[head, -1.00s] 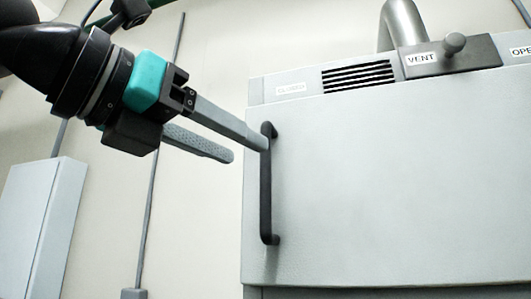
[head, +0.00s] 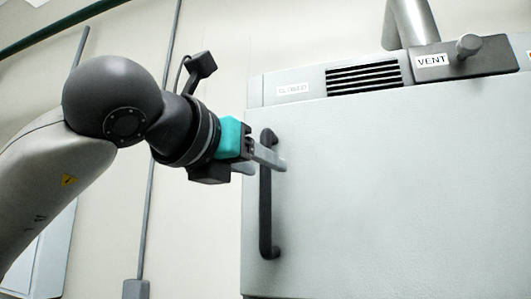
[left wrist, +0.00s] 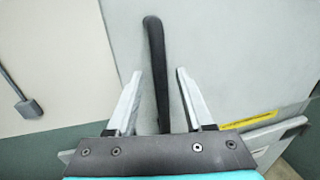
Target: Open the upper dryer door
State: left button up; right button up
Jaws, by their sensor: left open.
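The upper dryer door (head: 400,190) is a large light grey panel and looks shut. Its black vertical bar handle (head: 265,220) is near the door's left edge. My left gripper (head: 262,164) is open at the upper part of the handle. In the left wrist view the handle (left wrist: 155,60) runs between the two open fingers (left wrist: 158,82), with a gap on each side. The finger tips hide a short stretch of the handle in the head view. My right gripper is not in view.
Above the door are a vent grille (head: 363,78), a VENT slider with a knob (head: 469,46) and a metal pipe (head: 411,22). A thin wall conduit (head: 160,150) runs left of the dryer. A yellow strip (left wrist: 248,120) shows low on the dryer front.

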pick_arm(q)
jog(key=shift+p+x, duration=0.3)
jog(key=shift+x, duration=0.8)
grip_shut()
dwell(0.7)
